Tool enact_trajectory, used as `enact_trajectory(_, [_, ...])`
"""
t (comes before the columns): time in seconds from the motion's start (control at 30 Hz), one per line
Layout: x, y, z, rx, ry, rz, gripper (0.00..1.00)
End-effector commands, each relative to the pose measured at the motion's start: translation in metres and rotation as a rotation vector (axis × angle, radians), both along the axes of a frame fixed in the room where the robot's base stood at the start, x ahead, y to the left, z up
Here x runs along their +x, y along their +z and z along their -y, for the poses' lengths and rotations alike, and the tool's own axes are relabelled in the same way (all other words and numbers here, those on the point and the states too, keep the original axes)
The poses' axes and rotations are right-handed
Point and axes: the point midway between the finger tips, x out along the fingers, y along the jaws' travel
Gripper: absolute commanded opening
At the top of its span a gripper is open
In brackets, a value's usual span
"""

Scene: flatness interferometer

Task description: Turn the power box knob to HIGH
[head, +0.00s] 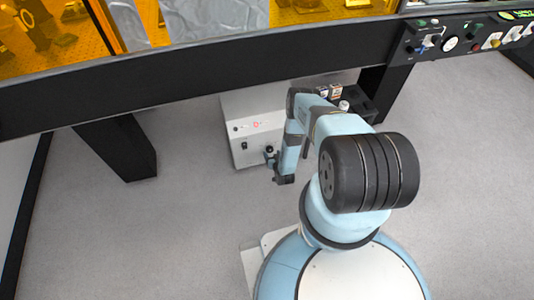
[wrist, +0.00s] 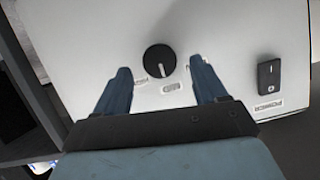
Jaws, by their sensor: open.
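The power box (head: 238,118) is a pale grey box standing on the floor under the dark table beam. In the wrist view, its front panel (wrist: 100,40) fills most of the picture. The round black knob (wrist: 160,60) carries a white pointer line that runs toward the bottom of the picture. Small labels sit just below the knob, too blurred to read. My gripper (wrist: 160,82) is open, with its two blue fingers apart below and to either side of the knob. I cannot tell whether they touch the panel. In the head view my gripper (head: 270,152) is at the box's front, partly hidden by my arm.
A black rocker switch (wrist: 269,74) with a POWER label (wrist: 267,107) is right of the knob. A dark shelf with small items (head: 343,104) stands right of the box. A black table leg (head: 118,148) is at left. Grey floor (head: 200,220) is clear in front.

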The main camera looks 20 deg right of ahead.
Motion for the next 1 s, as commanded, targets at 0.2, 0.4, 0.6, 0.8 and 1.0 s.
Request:
enact_trajectory(0.2, [0.024, -0.01, -0.001, 0.001, 0.0, 0.0, 0.71])
enact_trajectory(0.4, [0.032, -0.013, -0.001, 0.001, 0.0, 0.0, 0.71])
enact_trajectory(0.6, [0.032, -0.013, -0.001, 0.001, 0.0, -0.001, 0.71])
enact_trajectory(0.8, [0.032, -0.013, -0.001, 0.001, 0.0, 0.0, 0.58])
enact_trajectory(1.0, [0.032, -0.013, -0.001, 0.001, 0.0, 0.0, 0.39])
